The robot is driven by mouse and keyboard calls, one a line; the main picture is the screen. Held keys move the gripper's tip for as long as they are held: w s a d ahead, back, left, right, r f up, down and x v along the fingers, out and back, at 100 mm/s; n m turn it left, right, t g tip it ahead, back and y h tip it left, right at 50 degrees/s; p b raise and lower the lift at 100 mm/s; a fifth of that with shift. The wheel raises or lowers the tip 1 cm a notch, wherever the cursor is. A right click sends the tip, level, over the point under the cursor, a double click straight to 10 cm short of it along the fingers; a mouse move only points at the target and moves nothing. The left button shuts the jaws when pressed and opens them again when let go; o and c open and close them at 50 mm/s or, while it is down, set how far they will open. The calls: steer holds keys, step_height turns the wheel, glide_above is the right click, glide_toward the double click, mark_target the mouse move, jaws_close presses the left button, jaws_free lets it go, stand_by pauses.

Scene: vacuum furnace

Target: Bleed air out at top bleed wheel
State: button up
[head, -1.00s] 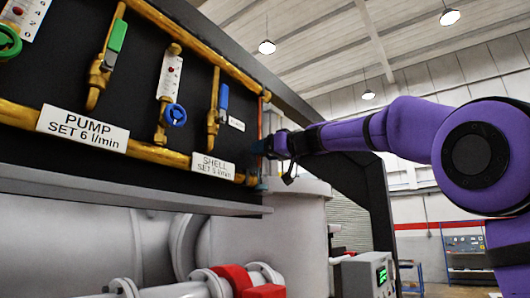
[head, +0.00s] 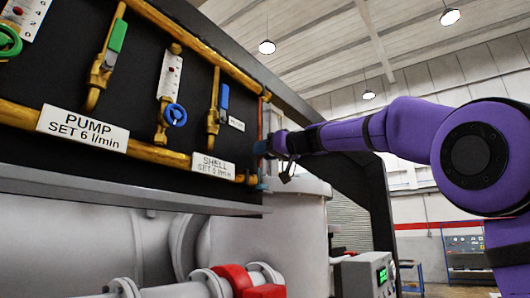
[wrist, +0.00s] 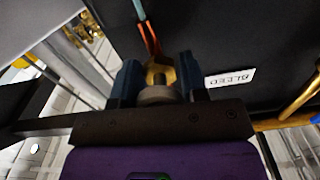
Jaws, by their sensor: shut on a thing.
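In the wrist view, the bleed wheel (wrist: 158,95) is a small grey round wheel on a brass fitting (wrist: 160,70). My gripper (wrist: 159,80) has its two blue fingers on either side of the wheel and is shut on it. A white BLEED label (wrist: 230,77) is on the dark panel just right of it. In the head view, my gripper (head: 266,147) is at the right end of the panel, and the wheel is hidden behind it.
The dark panel (head: 60,80) carries brass pipes, lever valves and a blue wheel (head: 175,115). PUMP (head: 83,130) and SHELL (head: 213,167) labels sit along the lower pipe. A grey ledge (head: 130,194) juts out below. A control box (head: 368,274) stands at lower right.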

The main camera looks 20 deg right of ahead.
steer(key=shift+f+m, duration=0.1)
steer(key=shift+m, duration=9.3)
steer(key=o, duration=0.9)
steer(key=shift+o, duration=0.2)
steer(key=shift+d, duration=0.1)
steer(key=v, duration=1)
steer(key=shift+s+d, duration=0.2)
steer(key=shift+s, duration=0.1)
